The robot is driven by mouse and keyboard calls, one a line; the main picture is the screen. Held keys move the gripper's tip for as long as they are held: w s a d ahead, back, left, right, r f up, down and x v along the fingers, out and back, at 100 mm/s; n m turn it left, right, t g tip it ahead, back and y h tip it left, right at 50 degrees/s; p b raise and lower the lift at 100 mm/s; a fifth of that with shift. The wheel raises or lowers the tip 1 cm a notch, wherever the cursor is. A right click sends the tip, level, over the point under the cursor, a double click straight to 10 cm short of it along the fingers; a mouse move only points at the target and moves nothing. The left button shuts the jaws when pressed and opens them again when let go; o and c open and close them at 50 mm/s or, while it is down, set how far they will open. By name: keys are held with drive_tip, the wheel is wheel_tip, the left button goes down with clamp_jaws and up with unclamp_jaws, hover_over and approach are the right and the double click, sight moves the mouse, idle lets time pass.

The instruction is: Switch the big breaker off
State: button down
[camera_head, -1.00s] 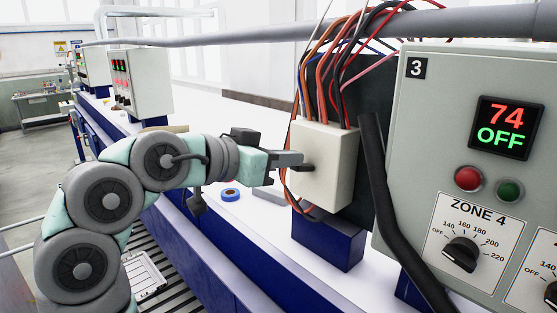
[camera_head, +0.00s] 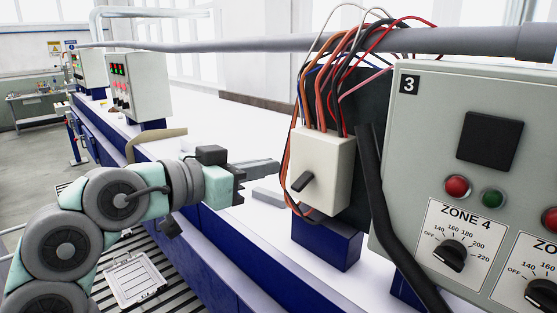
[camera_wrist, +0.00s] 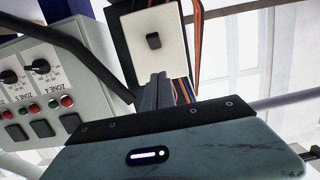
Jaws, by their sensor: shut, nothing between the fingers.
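The big breaker (camera_head: 326,163) is a cream box with a black rotary handle (camera_head: 303,182) on its front face and many coloured wires out of its top. The handle now sits tilted on a diagonal. In the wrist view the breaker (camera_wrist: 157,62) shows upside down, with its handle (camera_wrist: 153,41) facing me. My gripper (camera_head: 277,163) is to the left of the breaker, apart from it, with its fingers together and empty. In the wrist view my gripper (camera_wrist: 155,78) overlaps the breaker's wire end.
The grey control panel (camera_head: 410,140) marked 3 stands right of the breaker, its display (camera_head: 490,140) dark. A thick black cable (camera_head: 375,190) hangs between them. A grey pipe (camera_head: 440,47) runs above. The white bench top (camera_head: 215,120) is mostly clear behind my arm.

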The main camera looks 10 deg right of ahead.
drive_tip(key=s+a+f, duration=0.1)
drive_tip(key=s+a, duration=0.2)
drive_tip(key=a, duration=0.1)
drive_tip(key=shift+s+a, duration=0.4)
drive_tip(key=shift+f, duration=0.1)
